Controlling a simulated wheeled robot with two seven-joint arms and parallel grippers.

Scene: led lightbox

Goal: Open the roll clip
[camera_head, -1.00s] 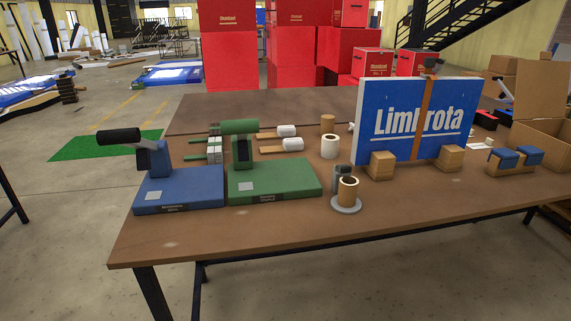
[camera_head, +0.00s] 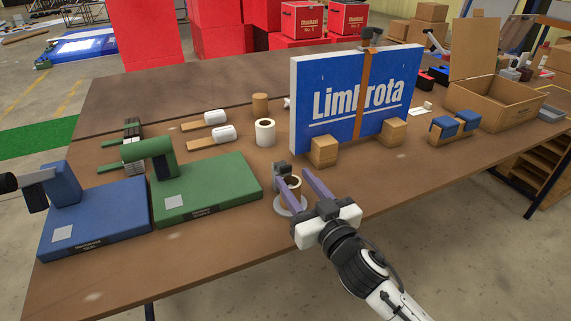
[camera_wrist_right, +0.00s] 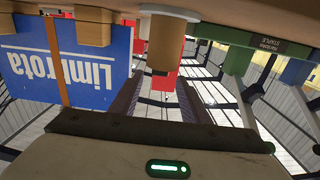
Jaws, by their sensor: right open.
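A tan roll (camera_head: 290,188) stands upright on a round pale base (camera_head: 289,208) near the table's front edge. My left gripper is not in view.
The blue "Limbrota" panel (camera_head: 342,105) stands behind with wooden blocks (camera_head: 323,151) at its foot. A white roll (camera_head: 265,133) stands behind. Front table surface is mostly clear.

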